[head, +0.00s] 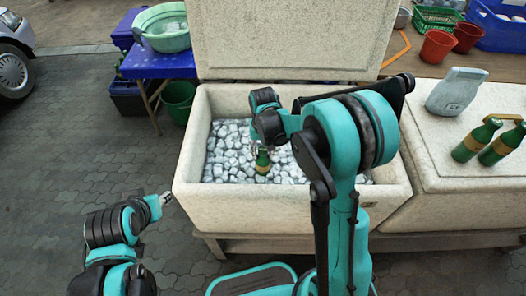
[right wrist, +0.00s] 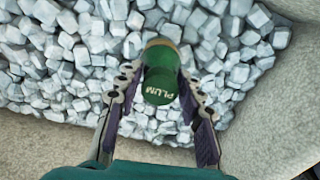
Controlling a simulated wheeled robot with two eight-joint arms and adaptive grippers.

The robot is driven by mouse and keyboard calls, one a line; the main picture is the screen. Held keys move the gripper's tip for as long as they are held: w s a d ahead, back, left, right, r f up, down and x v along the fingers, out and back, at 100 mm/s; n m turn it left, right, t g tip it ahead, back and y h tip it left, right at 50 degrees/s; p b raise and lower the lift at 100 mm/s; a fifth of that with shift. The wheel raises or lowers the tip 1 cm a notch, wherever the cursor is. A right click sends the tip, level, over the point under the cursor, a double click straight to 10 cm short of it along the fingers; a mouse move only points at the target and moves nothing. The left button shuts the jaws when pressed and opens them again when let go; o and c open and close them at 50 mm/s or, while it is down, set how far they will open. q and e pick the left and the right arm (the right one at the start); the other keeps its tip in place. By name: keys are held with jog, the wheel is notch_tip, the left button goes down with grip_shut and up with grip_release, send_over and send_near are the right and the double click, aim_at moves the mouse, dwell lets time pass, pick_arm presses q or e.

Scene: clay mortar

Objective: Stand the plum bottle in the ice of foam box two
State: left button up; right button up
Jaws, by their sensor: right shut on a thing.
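The plum bottle (head: 263,162) is green with a gold band, and its cap reads PLUM in the right wrist view (right wrist: 160,86). It is upright or nearly so, over the ice (head: 225,150) in the open foam box (head: 290,212). My right gripper (head: 262,147) reaches down into the box, its two fingers shut around the bottle's top, as the right wrist view (right wrist: 158,78) shows. How deep the bottle's base sits in the ice is hidden. No number shows on the box. My left gripper (head: 163,198) is outside the box, to its left, apparently empty; its jaw opening is unclear.
The box's raised lid (head: 290,45) stands behind it. A closed foam box (head: 460,190) on the right bears two green bottles (head: 488,141) and a grey jug (head: 456,91). A blue table (head: 160,68) with a green basin (head: 163,32) is behind left. Paving at left is clear.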

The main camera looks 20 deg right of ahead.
jog(key=shift+f+b, duration=0.4)
jog(key=shift+f, duration=0.1)
jog(key=o, duration=1.7)
jog(key=shift+r, duration=0.1)
notch_tip(320, 180, up, 27)
jog(key=p, duration=1.9)
